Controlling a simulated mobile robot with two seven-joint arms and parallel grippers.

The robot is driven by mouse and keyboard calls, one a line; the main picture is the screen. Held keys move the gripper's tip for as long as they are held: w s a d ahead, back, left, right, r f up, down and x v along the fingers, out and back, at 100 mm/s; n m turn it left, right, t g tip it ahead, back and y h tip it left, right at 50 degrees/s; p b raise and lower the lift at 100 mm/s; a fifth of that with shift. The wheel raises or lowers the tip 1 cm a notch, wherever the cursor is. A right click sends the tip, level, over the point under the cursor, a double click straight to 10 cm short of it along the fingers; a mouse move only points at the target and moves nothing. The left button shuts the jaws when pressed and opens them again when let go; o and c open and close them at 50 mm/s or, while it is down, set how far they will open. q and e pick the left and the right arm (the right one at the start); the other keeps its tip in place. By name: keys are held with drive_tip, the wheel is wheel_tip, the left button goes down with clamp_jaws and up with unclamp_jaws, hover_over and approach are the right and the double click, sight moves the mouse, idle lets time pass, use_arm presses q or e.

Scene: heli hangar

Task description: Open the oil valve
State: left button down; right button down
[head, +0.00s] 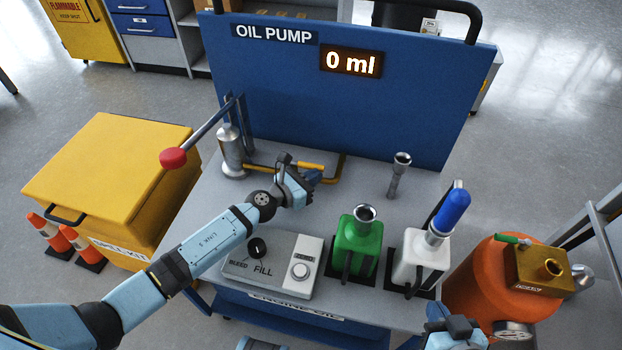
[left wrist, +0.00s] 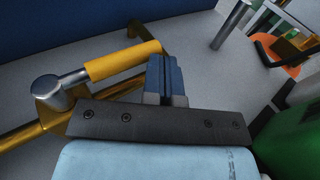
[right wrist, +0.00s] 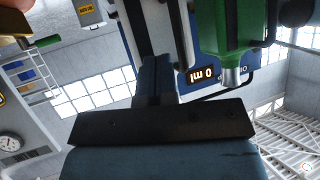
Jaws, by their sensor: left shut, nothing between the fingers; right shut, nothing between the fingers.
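The oil valve has a yellow lever handle (head: 268,167) beside the silver pump cylinder at the back of the cart. In the left wrist view the handle (left wrist: 125,60) runs from a silver hub (left wrist: 47,90) over a brass pipe (left wrist: 22,138). My left gripper (head: 314,177) is shut and empty. Its fingertips (left wrist: 165,75) are close to the handle's free end; I cannot tell whether they touch. My right gripper (head: 455,330) is low at the front right edge of the cart. It is shut and empty in the right wrist view (right wrist: 156,75).
The blue panel display (head: 351,62) reads 0 ml. A red-knobbed pump lever (head: 173,158) sticks out left. A control box (head: 268,262), green can (head: 357,242) and white can (head: 418,256) stand at the front. An orange tank (head: 490,285) is right, a spill-kit box (head: 105,165) left.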

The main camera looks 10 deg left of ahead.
idle(0.6)
use_arm(q)
drive_tip(key=v, duration=1.3)
drive_tip(key=shift+f, duration=0.1)
drive_tip(key=shift+s+a, duration=0.25)
drive_tip(key=shift+s, duration=0.1)
